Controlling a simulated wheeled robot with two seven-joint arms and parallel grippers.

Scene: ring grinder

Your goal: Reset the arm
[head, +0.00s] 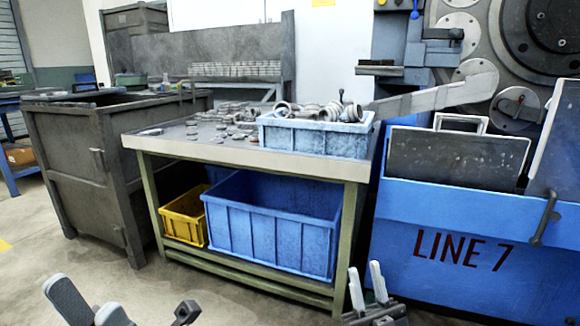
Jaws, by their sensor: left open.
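My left gripper (83,296) is at the bottom left edge, low over the floor. Its grey fingers are apart, with nothing seen between them. My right gripper (364,268) is at the bottom, right of centre, in front of the workbench's right leg and the blue machine. Its two pale fingers point up with a gap between them and nothing seen in it. Both grippers are clear of the bench top, and most of each arm is out of view.
A workbench (250,158) holds a blue bin (315,138) of metal parts and several loose rings. A larger blue bin (270,238) and a yellow crate (184,217) sit on its lower shelf. A dark metal container (75,165) stands left; the blue LINE 7 machine (470,285) stands right. Open floor lies in front.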

